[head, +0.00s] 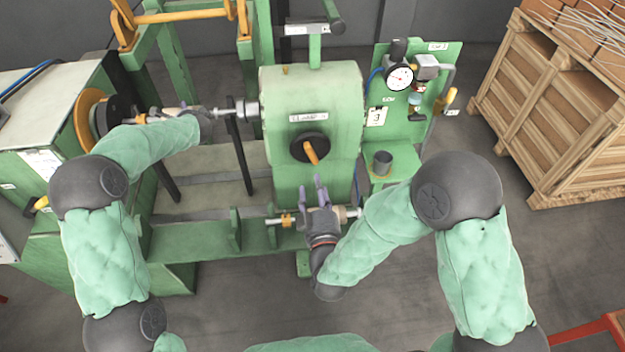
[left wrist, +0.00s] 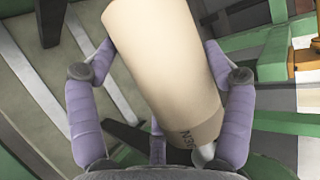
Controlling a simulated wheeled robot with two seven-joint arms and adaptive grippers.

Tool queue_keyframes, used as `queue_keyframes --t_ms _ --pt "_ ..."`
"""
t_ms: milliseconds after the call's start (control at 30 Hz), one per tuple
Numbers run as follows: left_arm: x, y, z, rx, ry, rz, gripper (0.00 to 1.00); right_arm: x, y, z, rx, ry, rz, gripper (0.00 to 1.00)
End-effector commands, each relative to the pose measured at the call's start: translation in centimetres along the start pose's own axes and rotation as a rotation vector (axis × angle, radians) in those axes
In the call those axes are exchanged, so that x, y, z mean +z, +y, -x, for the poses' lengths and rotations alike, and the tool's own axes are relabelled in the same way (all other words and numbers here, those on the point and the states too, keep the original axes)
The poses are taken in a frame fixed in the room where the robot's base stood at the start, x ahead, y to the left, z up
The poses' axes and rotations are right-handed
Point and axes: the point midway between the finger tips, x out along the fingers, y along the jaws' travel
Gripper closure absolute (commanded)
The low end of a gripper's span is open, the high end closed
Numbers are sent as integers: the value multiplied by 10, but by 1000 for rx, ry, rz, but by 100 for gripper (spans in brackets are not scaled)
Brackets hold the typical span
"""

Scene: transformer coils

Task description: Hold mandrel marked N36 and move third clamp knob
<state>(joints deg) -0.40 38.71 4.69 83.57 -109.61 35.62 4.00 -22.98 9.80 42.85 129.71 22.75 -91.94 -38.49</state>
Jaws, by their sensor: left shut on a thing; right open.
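The mandrel (left wrist: 160,55) is a cream cylinder with a darker tan end band. In the head view my left gripper (head: 182,111) is at the shaft line by the green machine. My right gripper (head: 319,190) is open and empty, fingers up, just below an orange handle (head: 311,152) on a black disc. I cannot tell which knob is the third clamp knob.
The green machine housing (head: 312,90) fills the middle. An orange collar (head: 287,219) sits on a low rod beside my right gripper. A green gauge panel (head: 408,105) and a small cup (head: 382,163) stand right of it. A wooden crate (head: 555,125) is far right.

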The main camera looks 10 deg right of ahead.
Motion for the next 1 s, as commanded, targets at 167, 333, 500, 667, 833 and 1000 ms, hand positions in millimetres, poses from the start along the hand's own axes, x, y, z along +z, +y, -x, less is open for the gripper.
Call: queue_keyframes --t_ms 167,333,500,667,833,1000 --pt "-17 12 1 17 31 -14 78 0 0 3 0 1 0 48" --pt "-17 12 1 17 31 -14 14 0 0 3 0 0 0 48" --pt "-15 11 1 15 27 -13 0 0 0 3 0 0 0 48" --pt "-11 7 1 10 21 -10 0 0 0 3 0 0 0 48" --pt "-10 5 7 8 19 -8 0 0 0 3 0 0 0 48" --pt "-10 4 29 6 21 -10 0 0 0 3 0 0 0 48"
